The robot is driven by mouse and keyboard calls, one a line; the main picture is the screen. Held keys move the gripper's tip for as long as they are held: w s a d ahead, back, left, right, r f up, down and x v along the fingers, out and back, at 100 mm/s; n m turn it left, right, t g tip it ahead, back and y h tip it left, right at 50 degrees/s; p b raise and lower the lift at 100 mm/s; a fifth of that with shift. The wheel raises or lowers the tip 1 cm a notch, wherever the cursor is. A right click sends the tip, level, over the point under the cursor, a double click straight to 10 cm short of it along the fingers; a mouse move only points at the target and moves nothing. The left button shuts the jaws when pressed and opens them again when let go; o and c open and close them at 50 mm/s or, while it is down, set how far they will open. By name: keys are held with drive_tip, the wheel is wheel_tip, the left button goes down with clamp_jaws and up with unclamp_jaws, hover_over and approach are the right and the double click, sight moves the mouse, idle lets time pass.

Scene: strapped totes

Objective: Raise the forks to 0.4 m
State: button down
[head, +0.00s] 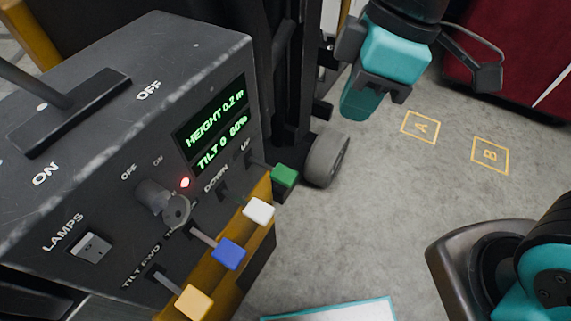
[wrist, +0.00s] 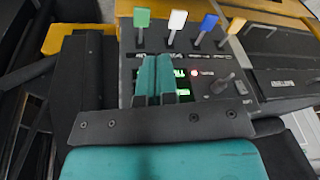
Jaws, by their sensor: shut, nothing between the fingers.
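The control console (head: 110,150) fills the left of the head view. Its display (head: 212,130) reads HEIGHT 0.2 m, with a TILT line below. The green lever (head: 284,175) stands by the UP label, and the white lever (head: 258,211) by DOWN. The blue lever (head: 228,254) has a partly hidden label; the yellow lever (head: 194,302) stands by TILT FWD. My gripper (head: 358,104) is shut and empty, right of and apart from the green lever. In the wrist view its fingers (wrist: 155,75) overlap the display, below the green lever (wrist: 141,18) and white lever (wrist: 177,20).
A key switch (head: 163,200) sits beside a lit red lamp (head: 184,182). The console also has a LAMPS switch (head: 90,245) and a large ON/OFF handle (head: 70,108). A wheel (head: 327,158) and dark mast stand behind the levers. Floor marks A (head: 420,127) and B (head: 490,155) are clear.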

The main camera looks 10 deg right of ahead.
sight(284, 174)
drive_tip(key=w+a+f+n+h+b, duration=0.1)
drive_tip(key=w+a+f+n, duration=0.5)
drive_tip(key=n, duration=0.8)
drive_tip(key=shift+a+h+b, duration=0.3)
drive_tip(key=shift+a+h, duration=0.6)
drive_tip(key=shift+a, duration=0.1)
drive_tip(key=shift+f, duration=0.2)
wheel_tip(284, 174, down, 14)
drive_tip(key=shift+r+p, duration=0.1)
drive_tip(key=shift+p, duration=0.3)
drive_tip(key=shift+s, duration=0.1)
